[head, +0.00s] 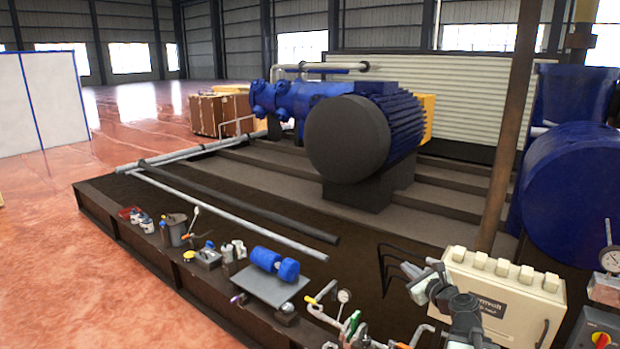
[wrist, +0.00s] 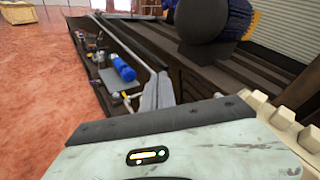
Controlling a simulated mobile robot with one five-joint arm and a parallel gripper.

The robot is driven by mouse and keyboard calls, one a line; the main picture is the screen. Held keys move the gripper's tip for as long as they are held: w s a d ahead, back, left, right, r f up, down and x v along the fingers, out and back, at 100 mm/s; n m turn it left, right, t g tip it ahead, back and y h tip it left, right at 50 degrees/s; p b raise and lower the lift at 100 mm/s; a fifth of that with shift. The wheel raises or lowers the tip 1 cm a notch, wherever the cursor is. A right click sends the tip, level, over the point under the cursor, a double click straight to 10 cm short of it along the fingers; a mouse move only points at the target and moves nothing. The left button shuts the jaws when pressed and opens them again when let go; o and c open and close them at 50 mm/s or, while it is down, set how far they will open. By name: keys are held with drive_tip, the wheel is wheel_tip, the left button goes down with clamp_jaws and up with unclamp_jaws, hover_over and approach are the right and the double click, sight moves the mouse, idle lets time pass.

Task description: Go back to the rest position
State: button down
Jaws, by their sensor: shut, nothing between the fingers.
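My gripper (head: 410,272) is at the lower right of the head view, at the end of my grey arm. It is raised in front of the left end of a cream box with several knobs (head: 505,295). In the wrist view the fingers (wrist: 160,78) are together with nothing between them. They point out over the dark platform (wrist: 200,85). My own wrist housing fills the bottom of that view and hides what lies below. The cream box also shows at the right of the wrist view (wrist: 270,112).
A small blue motor (head: 273,263) sits on a grey plate (head: 268,288) at the platform's front. Several small fittings and a gauge (head: 344,297) line that edge. A large blue motor (head: 350,130) stands behind. A brown post (head: 508,130) rises behind the cream box. Red floor (head: 90,270) is open at left.

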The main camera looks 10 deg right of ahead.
drive_tip(key=w+a+f+n+g+y+p, duration=0.1)
drive_tip(key=a+f+n+g+y, duration=0.15)
drive_tip(key=a+n, duration=0.9)
drive_tip(key=s+a+f+n+g+y+p, duration=0.1)
drive_tip(key=s+a+f+n+g, duration=0.2)
drive_tip(key=a, duration=0.6)
drive_tip(key=s+a+f+n+g+p, duration=0.1)
drive_tip(key=s+a+f+n+g, duration=0.25)
drive_tip(key=a, duration=0.55)
drive_tip(key=s+d+f+n+g+h, duration=0.5)
drive_tip(key=s+d+f+n+g, duration=0.1)
drive_tip(key=s+n, duration=0.5)
drive_tip(key=shift+d+n+h, duration=0.35)
drive_tip(key=shift+d+n, duration=0.05)
drive_tip(key=shift+d, duration=0.3)
